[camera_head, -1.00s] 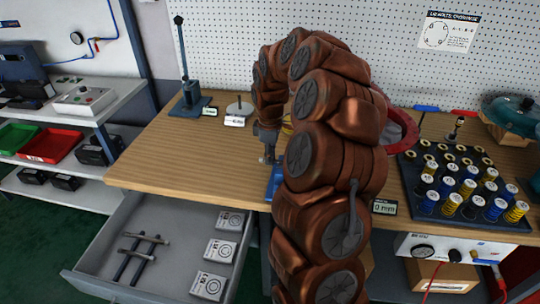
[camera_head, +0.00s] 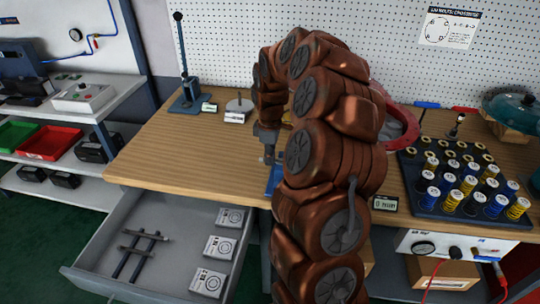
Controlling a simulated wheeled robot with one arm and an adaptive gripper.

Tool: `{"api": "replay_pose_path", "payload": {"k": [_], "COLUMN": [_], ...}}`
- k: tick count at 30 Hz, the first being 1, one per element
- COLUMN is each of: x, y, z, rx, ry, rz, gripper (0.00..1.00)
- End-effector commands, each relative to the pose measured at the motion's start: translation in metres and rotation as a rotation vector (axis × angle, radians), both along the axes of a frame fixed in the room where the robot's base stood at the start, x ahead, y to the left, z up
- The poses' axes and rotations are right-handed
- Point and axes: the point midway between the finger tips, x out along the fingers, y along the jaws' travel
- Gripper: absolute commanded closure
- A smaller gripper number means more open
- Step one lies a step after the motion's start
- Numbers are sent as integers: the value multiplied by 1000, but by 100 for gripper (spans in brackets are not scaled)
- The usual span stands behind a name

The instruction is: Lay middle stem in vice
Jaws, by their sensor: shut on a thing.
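My gripper (camera_head: 268,158) is over the wooden bench near its front edge, left of my big brown arm links. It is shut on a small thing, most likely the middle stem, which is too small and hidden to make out. The blue vice (camera_head: 273,181) is just below and right of the gripper, largely covered by my arm. I cannot tell whether the held thing touches it. In the open drawer, two stems (camera_head: 150,236) lie across a dark rack (camera_head: 137,258).
The open drawer (camera_head: 84,268) juts out at front left, with several white boxes (camera_head: 220,246) inside. A blue lever press (camera_head: 188,99) stands at the back. A tray of springs (camera_head: 462,180) is on the right. The bench's left part is clear.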

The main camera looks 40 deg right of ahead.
Motion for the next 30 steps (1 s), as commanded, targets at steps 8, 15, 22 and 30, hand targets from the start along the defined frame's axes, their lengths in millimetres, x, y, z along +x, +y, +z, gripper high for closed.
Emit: {"api": "replay_pose_path", "payload": {"k": [8,15,22,30], "x": [0,0,0,1], "y": [0,0,0,0], "z": [-1,-1,-1,10], "rx": [0,0,0,-1], "ry": [0,0,0,-2], "rz": [0,0,0,0], "gripper": [100,61,56,56]}}
